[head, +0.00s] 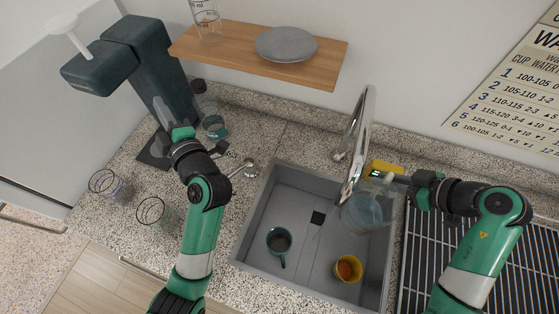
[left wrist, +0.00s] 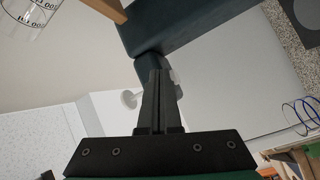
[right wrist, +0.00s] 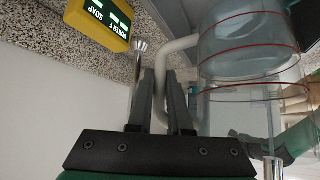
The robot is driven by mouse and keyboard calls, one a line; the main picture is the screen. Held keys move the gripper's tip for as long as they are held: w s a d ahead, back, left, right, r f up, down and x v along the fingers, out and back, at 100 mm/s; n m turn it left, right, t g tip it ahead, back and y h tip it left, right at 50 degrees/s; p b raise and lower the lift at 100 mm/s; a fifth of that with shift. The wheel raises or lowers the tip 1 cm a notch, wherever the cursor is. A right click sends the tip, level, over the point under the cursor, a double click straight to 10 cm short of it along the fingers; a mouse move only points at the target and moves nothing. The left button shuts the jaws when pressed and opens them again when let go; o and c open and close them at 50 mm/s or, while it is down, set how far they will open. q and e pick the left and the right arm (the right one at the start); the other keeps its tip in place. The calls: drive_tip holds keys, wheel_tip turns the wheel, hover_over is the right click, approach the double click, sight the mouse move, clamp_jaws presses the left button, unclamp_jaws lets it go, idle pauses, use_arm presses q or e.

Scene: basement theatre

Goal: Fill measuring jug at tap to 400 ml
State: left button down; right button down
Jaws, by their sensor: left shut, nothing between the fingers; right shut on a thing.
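The clear measuring jug (head: 364,212) hangs over the right part of the sink, below the tap (head: 358,140). My right gripper (head: 398,179) is shut on its handle (right wrist: 176,45). In the right wrist view the jug (right wrist: 247,62) shows red rings around its clear wall and looks tipped in that picture. I cannot tell its water level, and no clear stream shows from the tap. My left gripper (head: 182,130) is shut and empty in front of the dark appliance (head: 138,62); its closed fingers (left wrist: 159,100) show in the left wrist view.
The grey sink (head: 257,222) holds a teal mug (head: 278,240) and a yellow mug (head: 348,268). A yellow soap box (head: 384,168) stands behind the jug. Two glasses (head: 151,211) stand on the left counter. A shelf (head: 250,55) holds a plate (head: 286,44) and a marked glass (head: 207,22).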

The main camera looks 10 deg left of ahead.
use_arm(q)
drive_tip(key=d+f+m+g+h, duration=0.3)
drive_tip(key=d+f+m+g, duration=0.1)
drive_tip(key=d+f, duration=0.15)
drive_tip(key=m+g+h, duration=0.4)
drive_tip(key=m, duration=0.3)
hover_over(238, 171)
drive_tip(key=s, duration=0.4)
wheel_tip(238, 171, down, 5)
drive_tip(key=a+f, duration=0.1)
drive_tip(key=f, duration=0.1)
drive_tip(key=w+f, duration=0.1)
drive_tip(key=f, duration=0.2)
drive_tip(key=w+a+f, duration=0.1)
drive_tip(key=f, duration=0.2)
drive_tip(key=shift+a, duration=0.3)
drive_tip(key=shift+s+d, duration=0.1)
drive_tip(key=shift+d, duration=0.1)
